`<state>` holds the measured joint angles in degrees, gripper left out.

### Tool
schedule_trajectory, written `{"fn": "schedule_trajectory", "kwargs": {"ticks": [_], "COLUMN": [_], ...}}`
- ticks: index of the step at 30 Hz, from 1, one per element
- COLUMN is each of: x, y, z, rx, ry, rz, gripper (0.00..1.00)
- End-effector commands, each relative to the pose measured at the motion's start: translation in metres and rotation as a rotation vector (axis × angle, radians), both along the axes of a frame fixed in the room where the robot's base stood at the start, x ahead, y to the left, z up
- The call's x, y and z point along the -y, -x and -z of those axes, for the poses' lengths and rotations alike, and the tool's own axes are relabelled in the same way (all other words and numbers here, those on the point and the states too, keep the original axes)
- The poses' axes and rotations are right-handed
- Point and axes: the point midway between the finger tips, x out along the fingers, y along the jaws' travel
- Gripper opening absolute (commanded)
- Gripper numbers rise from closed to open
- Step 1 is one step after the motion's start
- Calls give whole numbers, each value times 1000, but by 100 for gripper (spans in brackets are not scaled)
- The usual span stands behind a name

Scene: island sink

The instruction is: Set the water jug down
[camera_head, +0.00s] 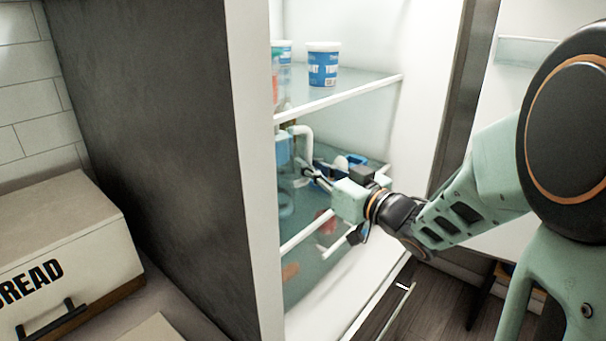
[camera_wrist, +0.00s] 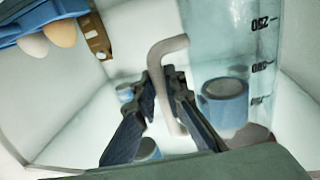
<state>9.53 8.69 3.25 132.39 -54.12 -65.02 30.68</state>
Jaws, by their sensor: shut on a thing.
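The clear water jug (camera_wrist: 240,50) with dark scale marks fills the right of the wrist view. Its pale handle (camera_wrist: 163,62) runs between the fingers of my gripper (camera_wrist: 164,85), which is shut on it. In the head view, the handle (camera_head: 304,138) shows inside the open fridge, with my gripper (camera_head: 309,172) at it. The jug's body is partly hidden there behind the fridge's side wall. The jug looks about upright. I cannot tell whether its base touches the shelf.
A yogurt tub (camera_head: 323,64) stands on the glass shelf above (camera_head: 360,84). A blue egg holder (camera_wrist: 45,18) with eggs is near the jug. A blue round container (camera_wrist: 224,104) shows through the jug. The fridge side wall (camera_head: 250,150) is close at left. A bread box (camera_head: 60,250) stands outside.

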Motion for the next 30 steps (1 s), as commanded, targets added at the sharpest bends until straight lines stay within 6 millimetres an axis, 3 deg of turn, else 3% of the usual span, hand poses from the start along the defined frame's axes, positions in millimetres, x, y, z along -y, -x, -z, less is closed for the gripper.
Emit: {"fn": "schedule_trajectory", "kwargs": {"ticks": [7,17,29,30], "x": [-18,-18,-18,-18], "y": [-21,-21,-21,-21], "z": [-1,34,39,39], "rx": [2,2,4,1], "ry": [-2,-3,-2,1], "rz": [0,0,0,1], "gripper": [0,0,0,14]}}
